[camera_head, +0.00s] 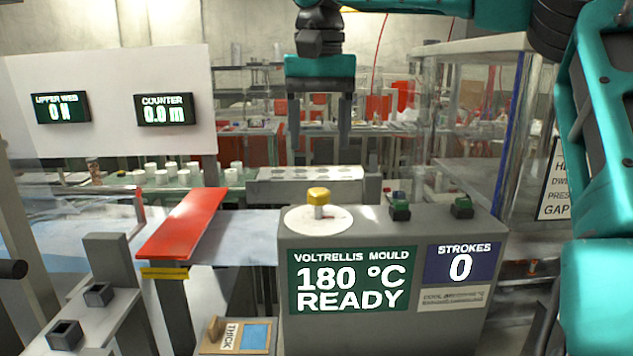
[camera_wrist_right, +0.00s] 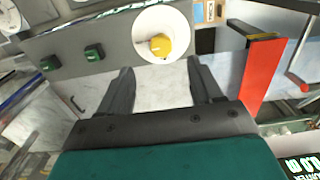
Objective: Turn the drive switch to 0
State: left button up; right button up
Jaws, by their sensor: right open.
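The grey console (camera_head: 380,250) has a yellow knob (camera_head: 319,197) standing on a white round dial (camera_head: 295,217). To the right on its top are two dark switches with green parts, one nearer the dial (camera_head: 399,207) and one farther right (camera_head: 462,207). No readable label tells me which is the drive switch. My right gripper (camera_head: 319,125) is open and empty, above and apart from the console. In the right wrist view, the yellow knob (camera_wrist_right: 160,45) lies just beyond the gap between the open fingers (camera_wrist_right: 160,65). My left gripper is not in view.
A red bar (camera_head: 185,222) runs beside the console on the left. A grey block with round recesses (camera_head: 310,185) is behind the dial. Clear panels (camera_head: 490,120) stand at the right. The console's green display (camera_head: 350,282) reads 180 °C READY.

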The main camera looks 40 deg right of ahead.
aim_at(319, 191)
notch_tip(319, 191, down, 8)
jog(key=shift+w+f, duration=0.1)
jog(key=shift+f, duration=0.15)
jog(key=c, duration=1.1)
